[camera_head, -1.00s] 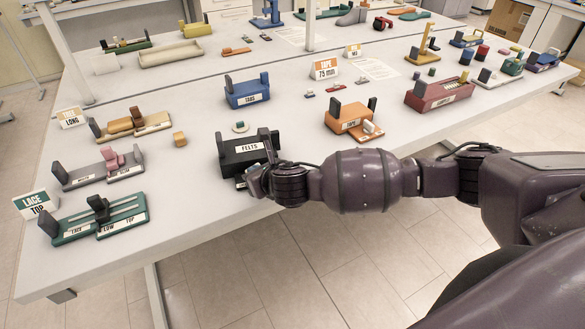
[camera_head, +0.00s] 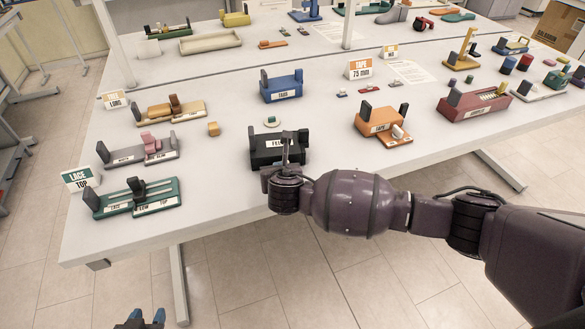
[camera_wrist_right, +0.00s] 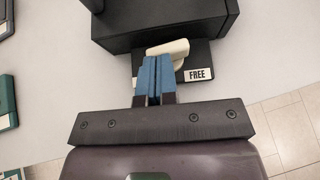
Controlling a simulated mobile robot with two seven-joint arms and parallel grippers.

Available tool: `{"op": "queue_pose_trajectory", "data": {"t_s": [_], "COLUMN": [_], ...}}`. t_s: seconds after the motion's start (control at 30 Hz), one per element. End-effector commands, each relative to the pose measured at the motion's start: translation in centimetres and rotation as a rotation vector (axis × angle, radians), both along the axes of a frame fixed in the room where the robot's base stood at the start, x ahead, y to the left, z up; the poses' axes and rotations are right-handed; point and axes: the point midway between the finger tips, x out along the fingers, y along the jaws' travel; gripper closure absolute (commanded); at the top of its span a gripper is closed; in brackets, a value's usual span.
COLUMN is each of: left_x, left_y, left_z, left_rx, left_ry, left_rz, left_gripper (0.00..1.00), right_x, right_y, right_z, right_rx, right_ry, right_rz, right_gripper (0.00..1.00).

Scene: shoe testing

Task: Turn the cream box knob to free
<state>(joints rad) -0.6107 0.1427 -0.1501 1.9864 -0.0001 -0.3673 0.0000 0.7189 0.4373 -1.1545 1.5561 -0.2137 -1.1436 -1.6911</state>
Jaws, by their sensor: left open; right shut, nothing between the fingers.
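A cream knob (camera_wrist_right: 172,48) sits on a black base at the front of the black FELTS box (camera_head: 266,152). In the right wrist view a white FREE label (camera_wrist_right: 199,74) lies on that base, right of the knob. My right gripper (camera_wrist_right: 155,62) is shut, with its blue fingertips together at the near side of the knob; I cannot tell if they touch it. The head view shows this gripper (camera_head: 288,150) in front of the box, hiding the knob. My left gripper (camera_head: 146,317) is open and empty at the bottom edge, below the table's front edge.
The orange TAPE box (camera_head: 380,118) stands right of the black box, and a small tan block (camera_head: 213,129) lies to its left. A green LACE fixture (camera_head: 135,200) is at the front left. Bare white tabletop (camera_head: 225,190) lies between them.

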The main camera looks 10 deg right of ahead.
Motion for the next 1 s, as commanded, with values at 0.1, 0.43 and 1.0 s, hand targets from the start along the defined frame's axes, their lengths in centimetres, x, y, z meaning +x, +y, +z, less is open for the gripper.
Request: {"op": "queue_pose_trajectory", "data": {"t_s": [0.1,0.43,1.0], "left_x": [0.06,0.37,0.43], "left_y": [-0.01,-0.05,-0.07], "left_z": [0.06,0.23,0.91], "left_rx": [0.0,0.0,-0.001], "left_ry": [-0.001,-0.007,-0.008], "left_rz": [0.0,-0.002,-0.002], "left_gripper": [0.57,0.57,0.57], "right_x": [0.02,0.01,0.48], "right_y": [0.05,0.06,-0.89], "right_z": [-0.03,-0.06,0.03], "right_rx": [0.0,-0.001,-0.002], "right_ry": [0.001,0.001,0.001], "right_rz": [-0.006,-0.009,-0.009], "right_gripper": [1.0,1.0,1.0]}}
